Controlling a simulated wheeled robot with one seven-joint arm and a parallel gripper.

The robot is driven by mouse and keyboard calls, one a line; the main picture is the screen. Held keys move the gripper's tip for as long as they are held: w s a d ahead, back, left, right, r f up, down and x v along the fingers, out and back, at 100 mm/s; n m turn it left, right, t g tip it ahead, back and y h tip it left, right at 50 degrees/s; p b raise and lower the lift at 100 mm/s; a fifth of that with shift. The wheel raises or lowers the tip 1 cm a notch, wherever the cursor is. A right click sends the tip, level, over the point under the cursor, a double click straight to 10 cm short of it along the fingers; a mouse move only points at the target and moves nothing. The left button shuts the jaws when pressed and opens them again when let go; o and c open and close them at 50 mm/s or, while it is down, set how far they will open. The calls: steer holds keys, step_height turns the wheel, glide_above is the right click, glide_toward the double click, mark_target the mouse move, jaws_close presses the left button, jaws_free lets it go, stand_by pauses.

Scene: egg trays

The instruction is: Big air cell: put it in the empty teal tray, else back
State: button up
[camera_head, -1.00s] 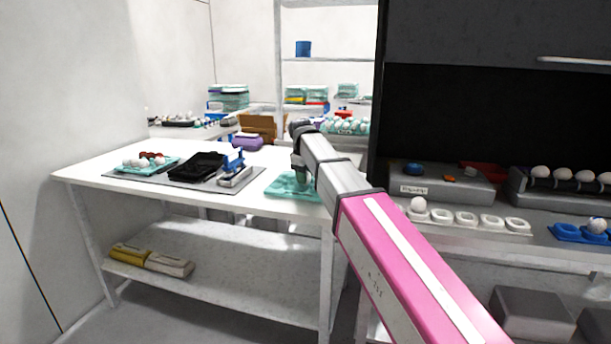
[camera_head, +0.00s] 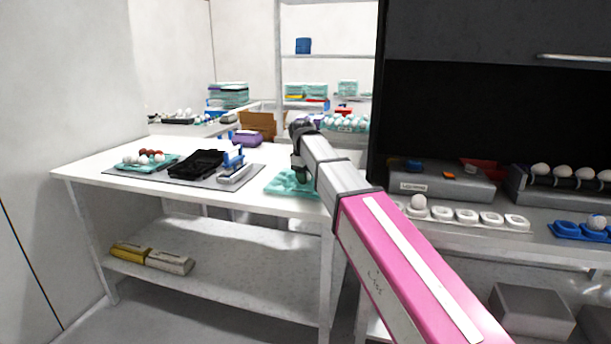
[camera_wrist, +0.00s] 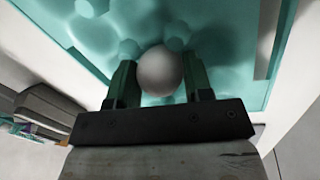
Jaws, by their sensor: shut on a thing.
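My gripper (camera_wrist: 160,85) is shut on a pale egg (camera_wrist: 160,70), held between its two green fingers in the wrist view. The teal tray (camera_head: 281,187) lies on the white table near its right end. In the wrist view the teal tray (camera_wrist: 245,22) is right behind the egg, with no other egg visible in the part shown. I cannot tell whether the egg touches the tray. In the head view my arm hides part of the tray, and the egg cannot be made out there.
Left on the table (camera_head: 130,192) are another teal tray with white and brown eggs (camera_head: 128,165), a black tray (camera_head: 192,163) and a blue-and-white device (camera_head: 234,166). At right, a white row of cups (camera_head: 466,217) holds one egg (camera_head: 418,202). A blue holder (camera_head: 567,231) stands further right.

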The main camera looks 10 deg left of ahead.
steer(key=shift+f, duration=0.15)
steer(key=o, duration=0.7)
steer(key=shift+c, duration=0.2)
